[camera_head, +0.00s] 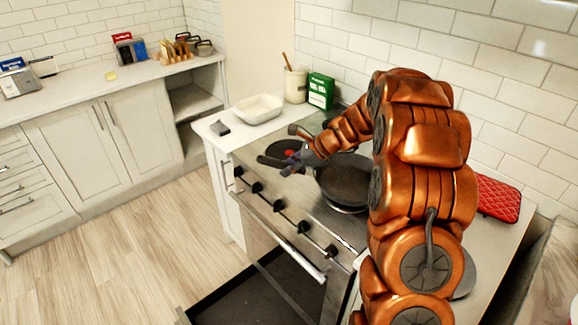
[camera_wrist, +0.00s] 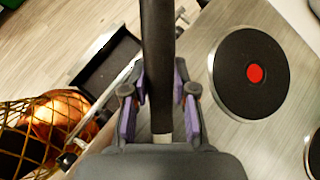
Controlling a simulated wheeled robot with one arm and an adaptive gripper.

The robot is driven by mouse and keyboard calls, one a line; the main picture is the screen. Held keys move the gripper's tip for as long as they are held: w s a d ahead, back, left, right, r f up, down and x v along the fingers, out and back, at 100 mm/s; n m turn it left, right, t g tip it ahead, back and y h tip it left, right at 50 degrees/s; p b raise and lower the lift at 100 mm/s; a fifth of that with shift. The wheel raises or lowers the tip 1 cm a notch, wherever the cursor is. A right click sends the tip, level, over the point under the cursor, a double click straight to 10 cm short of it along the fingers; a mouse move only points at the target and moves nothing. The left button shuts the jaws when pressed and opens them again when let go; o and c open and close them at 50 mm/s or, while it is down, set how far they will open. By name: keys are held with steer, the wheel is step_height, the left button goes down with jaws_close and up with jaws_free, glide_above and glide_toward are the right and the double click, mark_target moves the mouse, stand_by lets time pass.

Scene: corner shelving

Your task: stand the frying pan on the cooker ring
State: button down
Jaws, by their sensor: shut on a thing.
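The frying pan (camera_head: 345,182) is dark and round. In the head view it is over the right front part of the hob, looking roughly level. I cannot tell whether its base touches the surface. My gripper (camera_head: 293,163) is left of the pan and shut on its handle. The wrist view shows the long dark handle (camera_wrist: 158,60) between the purple finger pads of my gripper (camera_wrist: 160,110); the pan's bowl cannot be made out there. A black cooker ring (camera_wrist: 251,73) with a red centre lies bare to the right of the handle. My arm hides part of the hob.
A cream dish (camera_head: 258,109), a utensil pot (camera_head: 296,86) and a green box (camera_head: 320,91) stand behind the hob. A red quilted pad (camera_head: 498,198) lies on the right. Floor at left is clear.

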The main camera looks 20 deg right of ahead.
steer(key=shift+f+b, duration=0.9)
steer(key=shift+f, duration=1)
steer(key=shift+d+p, duration=0.2)
steer(key=shift+p, duration=0.15)
steer(key=c, duration=0.8)
jaws_free()
steer(key=shift+c, duration=0.2)
steer(key=v, duration=1.2)
